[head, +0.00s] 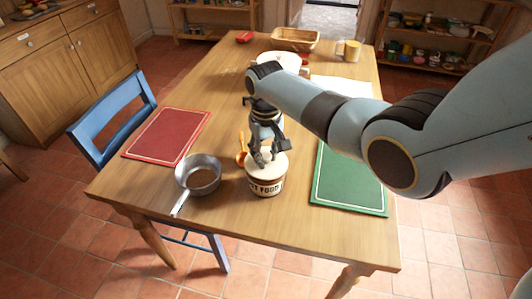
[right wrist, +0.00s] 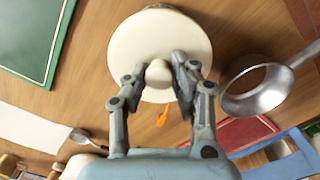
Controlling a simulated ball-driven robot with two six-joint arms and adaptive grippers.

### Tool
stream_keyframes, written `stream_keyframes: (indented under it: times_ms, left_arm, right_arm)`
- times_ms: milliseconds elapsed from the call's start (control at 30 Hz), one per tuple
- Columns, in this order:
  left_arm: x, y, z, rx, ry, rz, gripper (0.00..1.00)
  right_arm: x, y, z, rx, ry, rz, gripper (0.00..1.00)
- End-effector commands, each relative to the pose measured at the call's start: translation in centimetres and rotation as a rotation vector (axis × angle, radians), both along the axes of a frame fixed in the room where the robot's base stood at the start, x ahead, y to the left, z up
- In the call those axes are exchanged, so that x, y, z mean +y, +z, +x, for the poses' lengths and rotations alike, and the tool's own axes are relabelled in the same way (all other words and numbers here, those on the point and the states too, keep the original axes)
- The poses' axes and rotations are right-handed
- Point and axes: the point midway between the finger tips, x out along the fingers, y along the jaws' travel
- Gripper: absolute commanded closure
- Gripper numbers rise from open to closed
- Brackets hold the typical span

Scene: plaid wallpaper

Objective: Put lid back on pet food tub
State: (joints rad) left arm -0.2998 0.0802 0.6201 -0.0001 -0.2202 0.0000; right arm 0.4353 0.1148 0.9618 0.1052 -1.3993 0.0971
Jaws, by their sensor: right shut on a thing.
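The pet food tub (head: 266,188) stands upright on the wooden table near its front edge, with "FOOD" lettering on its side. The cream lid (head: 278,163) is at the top of the tub; whether it is fully seated I cannot tell. In the right wrist view the round lid (right wrist: 130,45) covers nearly all of the tub, with a sliver of tub showing past its far edge. My right gripper (head: 265,158) is above the tub, pointing down, and its fingers (right wrist: 160,72) are shut on the lid's round knob (right wrist: 158,72). My left gripper is not in view.
A metal saucepan (head: 198,172) stands close left of the tub, its handle toward the front edge. An orange utensil (head: 241,150) is just behind. A red mat (head: 167,135) lies left, a green mat (head: 347,183) right. A basket (head: 295,39) and yellow mug (head: 351,50) stand at the back.

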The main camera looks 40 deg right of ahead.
Motion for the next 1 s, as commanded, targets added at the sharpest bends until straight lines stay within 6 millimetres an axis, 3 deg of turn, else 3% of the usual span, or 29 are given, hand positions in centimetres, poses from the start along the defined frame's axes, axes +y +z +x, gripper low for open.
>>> stream_keyframes:
  times_ms: [200,233,400,600,800,1000]
  left_arm:
    - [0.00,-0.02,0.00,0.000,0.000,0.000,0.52]
    - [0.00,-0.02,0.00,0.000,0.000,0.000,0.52]
    - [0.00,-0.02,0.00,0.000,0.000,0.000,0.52]
    - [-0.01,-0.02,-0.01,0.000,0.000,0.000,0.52]
    - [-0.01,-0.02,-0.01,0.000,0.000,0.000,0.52]
    - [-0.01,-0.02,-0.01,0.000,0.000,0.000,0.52]
  right_arm:
    - [0.01,-0.03,-0.02,0.000,0.000,0.000,0.97]
    - [0.01,-0.03,-0.02,0.001,0.000,0.000,0.73]
    - [0.00,-0.03,-0.03,0.001,0.000,0.000,0.51]
    - [0.00,-0.04,-0.03,0.001,0.000,0.000,0.48]
    - [0.01,-0.04,-0.04,0.001,0.000,0.000,0.25]
    - [0.00,-0.04,-0.04,0.001,0.000,0.000,0.25]
